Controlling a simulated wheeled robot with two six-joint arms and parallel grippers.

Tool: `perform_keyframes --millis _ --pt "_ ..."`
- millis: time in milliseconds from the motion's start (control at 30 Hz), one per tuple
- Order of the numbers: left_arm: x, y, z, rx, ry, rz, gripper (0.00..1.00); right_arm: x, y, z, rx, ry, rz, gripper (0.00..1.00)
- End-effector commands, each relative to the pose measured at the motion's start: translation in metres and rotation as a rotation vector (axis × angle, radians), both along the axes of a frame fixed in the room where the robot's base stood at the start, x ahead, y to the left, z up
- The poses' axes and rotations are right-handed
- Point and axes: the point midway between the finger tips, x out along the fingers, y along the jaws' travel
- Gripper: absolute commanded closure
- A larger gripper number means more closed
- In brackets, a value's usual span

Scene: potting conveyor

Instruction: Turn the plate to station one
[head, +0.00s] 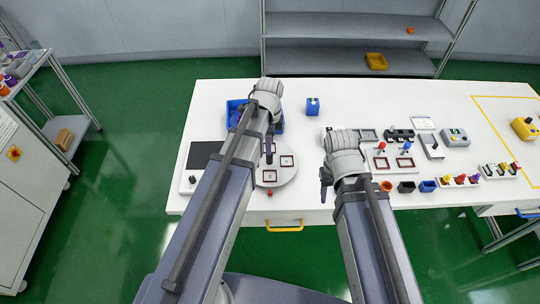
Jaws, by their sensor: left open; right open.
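The plate (288,175) is a round white disc on the white table, left of centre. It bears red-framed square marks (286,161), one near its right edge and one (270,176) towards the front. Its left part is hidden behind my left arm. My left gripper (269,156) is open over the back part of the plate, with its dark fingers pointing down; I cannot tell whether they touch it. My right gripper (325,186) is open and empty to the right of the plate, apart from it. Which mark is station one cannot be told.
A blue bin (233,112) stands behind the plate, partly hidden by my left arm. A dark panel (203,155) lies at left.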

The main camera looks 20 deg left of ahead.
Motion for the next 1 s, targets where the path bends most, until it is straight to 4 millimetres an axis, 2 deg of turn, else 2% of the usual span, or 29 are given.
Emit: perform_keyframes --millis 600,967,1000 --pt "0.0 0.0 -0.071 0.0 0.0 0.001 0.55 0.0 0.0 -0.071 0.0 0.0 0.0 0.5" --pt "0.0 0.0 -0.073 0.0 0.0 0.001 0.55 0.0 0.0 -0.073 0.0 0.0 0.0 0.5" --pt "0.0 0.0 -0.073 0.0 0.0 0.001 0.58 0.0 0.0 -0.073 0.0 0.0 0.0 0.5"
